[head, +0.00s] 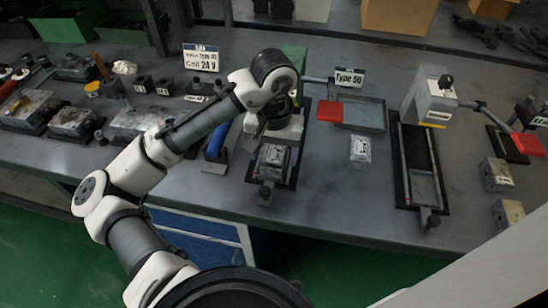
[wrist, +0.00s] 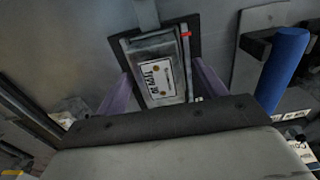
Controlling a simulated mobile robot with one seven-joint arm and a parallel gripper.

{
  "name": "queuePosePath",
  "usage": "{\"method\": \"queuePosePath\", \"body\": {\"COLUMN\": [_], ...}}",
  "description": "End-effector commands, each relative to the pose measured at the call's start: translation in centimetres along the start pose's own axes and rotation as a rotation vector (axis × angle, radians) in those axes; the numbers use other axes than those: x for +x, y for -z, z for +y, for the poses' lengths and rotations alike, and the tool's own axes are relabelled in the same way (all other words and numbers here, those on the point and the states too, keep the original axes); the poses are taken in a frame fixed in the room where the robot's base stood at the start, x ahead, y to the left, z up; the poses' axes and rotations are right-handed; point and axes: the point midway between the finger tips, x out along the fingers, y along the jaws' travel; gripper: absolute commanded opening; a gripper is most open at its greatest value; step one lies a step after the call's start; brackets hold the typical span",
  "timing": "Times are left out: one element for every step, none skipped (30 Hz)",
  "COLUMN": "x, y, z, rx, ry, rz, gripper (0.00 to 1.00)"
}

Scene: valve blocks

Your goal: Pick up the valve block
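A grey valve block with a white label (wrist: 158,80) lies in a dark fixture on the bench; it also shows in the head view (head: 272,155) below my gripper. My gripper (wrist: 161,70) is open, its two purplish fingers on the left and right of the block in the wrist view, with narrow gaps showing. Whether the fingertips reach down beside the block or stay above it, I cannot tell. In the head view my wrist and gripper (head: 270,126) hang over the fixture and hide its back part.
A blue cylinder handle (head: 217,140) stands just left of the fixture. A second fixture (head: 402,160) and more blocks (head: 497,174) are farther right.

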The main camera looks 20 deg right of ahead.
Motion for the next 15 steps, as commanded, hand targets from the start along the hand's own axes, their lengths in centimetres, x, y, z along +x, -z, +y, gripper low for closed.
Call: {"method": "queuePosePath", "body": {"x": [-0.01, -0.02, -0.02, -0.02, -0.02, -0.03, -0.03, -0.03, -0.03, -0.03, -0.03, -0.03, -0.04, -0.08, -0.08], "y": [0.01, 0.01, 0.01, 0.01, 0.01, 0.01, 0.01, 0.01, 0.01, 0.01, 0.01, 0.01, 0.01, 0.02, 0.02], "z": [0.00, 0.00, 0.00, 0.00, 0.00, 0.00, 0.00, 0.01, 0.01, 0.00, 0.00, 0.01, 0.00, 0.00, 0.00], "rx": [0.000, 0.000, 0.000, 0.000, 0.000, 0.000, 0.000, 0.000, 0.000, 0.000, 0.000, 0.000, 0.000, 0.000, 0.000], "ry": [0.000, 0.000, 0.000, 0.000, 0.000, 0.000, 0.000, 0.000, 0.000, 0.000, 0.000, 0.000, 0.000, 0.000, 0.000], "rz": [0.000, 0.000, 0.000, 0.000, 0.000, 0.000, 0.000, 0.000, 0.000, 0.000, 0.000, 0.000, 0.000, 0.001, 0.001], "gripper": [0.63, 0.59, 0.54, 0.50, 0.46, 0.41, 0.37, 0.33, 0.28, 0.24, 0.20, 0.15, 0.11, 0.10, 0.10]}}
